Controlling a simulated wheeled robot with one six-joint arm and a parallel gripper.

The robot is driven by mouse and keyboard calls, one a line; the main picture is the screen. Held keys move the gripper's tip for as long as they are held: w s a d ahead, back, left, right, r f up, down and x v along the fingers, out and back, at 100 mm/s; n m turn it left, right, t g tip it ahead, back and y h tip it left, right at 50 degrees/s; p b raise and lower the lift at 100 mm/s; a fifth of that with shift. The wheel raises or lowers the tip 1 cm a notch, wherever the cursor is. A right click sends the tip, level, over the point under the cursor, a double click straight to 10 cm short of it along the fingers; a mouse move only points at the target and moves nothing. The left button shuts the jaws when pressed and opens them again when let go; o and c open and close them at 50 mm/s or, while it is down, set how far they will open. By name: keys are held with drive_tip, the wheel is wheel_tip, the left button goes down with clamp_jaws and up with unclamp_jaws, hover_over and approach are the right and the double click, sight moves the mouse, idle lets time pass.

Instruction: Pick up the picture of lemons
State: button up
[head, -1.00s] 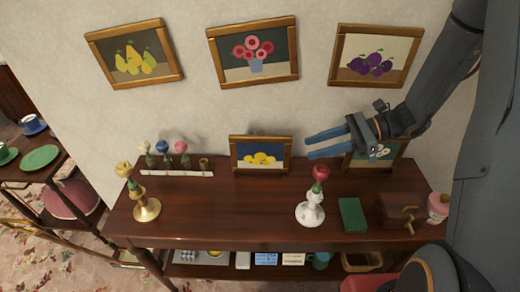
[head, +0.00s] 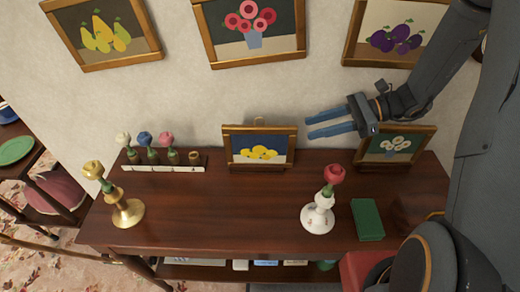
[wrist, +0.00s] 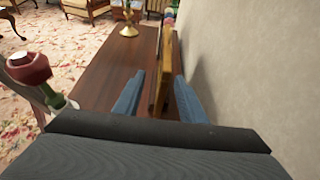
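The picture of lemons (head: 259,147) has a gold-brown frame, a dark blue ground and yellow fruit. It stands upright near the back of the wooden sideboard (head: 240,205), close to the wall. My gripper (head: 308,126) has blue fingers pointing left and is to the right of the picture, apart from it in the head view. In the wrist view the fingers of my gripper (wrist: 160,95) are spread, and a wooden frame edge (wrist: 164,73) seen end-on lies ahead, in line with the gap between them. Nothing is held.
A framed picture of white flowers (head: 396,144) stands below my gripper. Three pictures hang above, including the flower picture (head: 252,28).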

drive_tip(key=a+f, duration=0.2)
drive_tip(key=w+a+f, duration=0.1)
drive_tip(key=a+f, duration=0.3)
drive_tip(key=a, duration=0.1)
drive_tip(key=shift+w+a+f+p, duration=0.15)
drive_tip(key=shift+f+p, duration=0.1)
drive_tip(key=shift+p, duration=0.15)
drive_tip(key=shift+c, duration=0.3)
clamp_jaws()
